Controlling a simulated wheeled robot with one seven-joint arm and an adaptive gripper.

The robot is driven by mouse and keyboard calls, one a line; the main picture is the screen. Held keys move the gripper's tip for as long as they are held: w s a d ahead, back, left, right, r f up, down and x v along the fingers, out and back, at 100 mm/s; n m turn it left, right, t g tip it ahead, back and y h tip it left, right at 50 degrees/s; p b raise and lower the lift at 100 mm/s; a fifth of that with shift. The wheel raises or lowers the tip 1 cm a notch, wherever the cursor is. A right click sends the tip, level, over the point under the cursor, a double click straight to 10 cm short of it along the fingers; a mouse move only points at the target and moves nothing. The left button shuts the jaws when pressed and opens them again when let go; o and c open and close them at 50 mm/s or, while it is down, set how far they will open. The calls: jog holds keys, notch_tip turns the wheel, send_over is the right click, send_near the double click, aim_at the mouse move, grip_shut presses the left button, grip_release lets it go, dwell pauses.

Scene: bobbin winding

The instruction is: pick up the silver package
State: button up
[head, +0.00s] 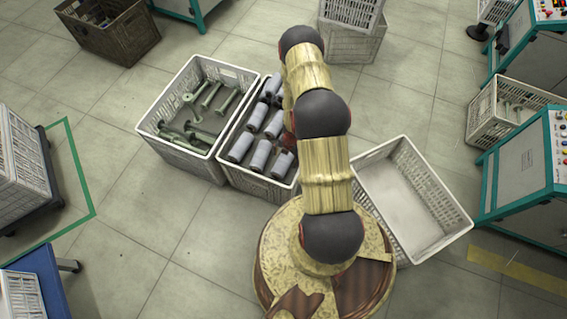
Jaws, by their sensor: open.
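Several silver-grey cylindrical packages (257,155) with dark ends lie in the middle crate (232,178). They lie in rough rows, and my arm hides the right side of that crate. I cannot tell which one is the silver package of the task. My arm rises from its round base and bends over at the top, with its far part coming down behind the nearer links. My gripper is hidden behind my own arm, so its place relative to the packages does not show.
A white crate (145,128) with several greenish spools stands left of the packages. An empty white crate (452,207) stands right of my base. Teal machines (526,158) line the right side. The floor (140,225) at the lower left is mostly clear.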

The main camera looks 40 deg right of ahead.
aim_at(284, 161)
notch_tip(284, 161, down, 3)
jog(key=shift+w+a+r+b, duration=0.1)
jog(key=shift+b, duration=0.45)
jog(key=f+b, duration=0.1)
jog(key=f, duration=0.1)
jog(key=w+f+b, duration=0.1)
jog(key=f, duration=0.2)
jog(key=shift+w+a, duration=0.1)
jog(key=shift+w, duration=0.05)
jog(key=shift+r, duration=0.1)
jog(key=c, duration=0.3)
jog(key=c, duration=1.1)
jog(key=shift+c, duration=0.2)
